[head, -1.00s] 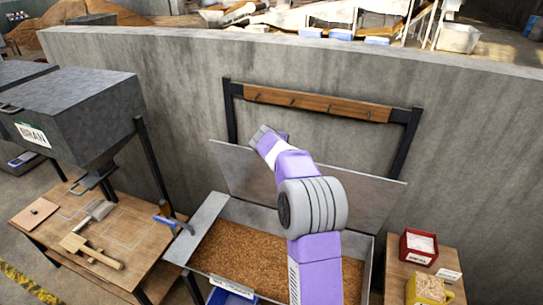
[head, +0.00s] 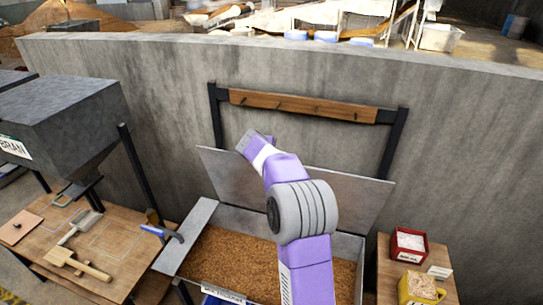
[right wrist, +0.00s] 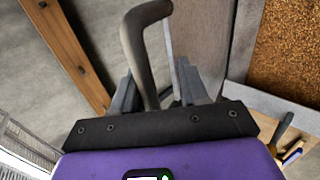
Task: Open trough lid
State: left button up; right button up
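The trough (head: 184,240) is filled with brown grain (head: 230,258). Its grey lid (head: 350,188) stands up, leaning back towards the concrete wall, so the trough is uncovered. My right arm reaches over the trough, with its gripper (head: 250,142) at the lid's upper left part; the fingertips are hidden there. In the right wrist view, the gripper (right wrist: 158,88) has its fingers apart, with a curved grey handle (right wrist: 146,45) between them. The lid (right wrist: 195,35) shows beside the handle, and the grain shows at the right. My left gripper is not in view.
A wooden rail with hooks (head: 300,105) is on the wall behind the lid. A table (head: 120,235) with a scoop and mallet stands at left below the bran hopper (head: 65,115). Red (head: 409,245) and yellow (head: 418,288) boxes stand on a right-hand table.

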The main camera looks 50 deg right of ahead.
jog(key=b+v, duration=0.1)
jog(key=v, duration=0.5)
jog(key=shift+a+r, duration=0.25)
jog(key=shift+r, duration=0.05)
jog(key=shift+s, duration=0.15)
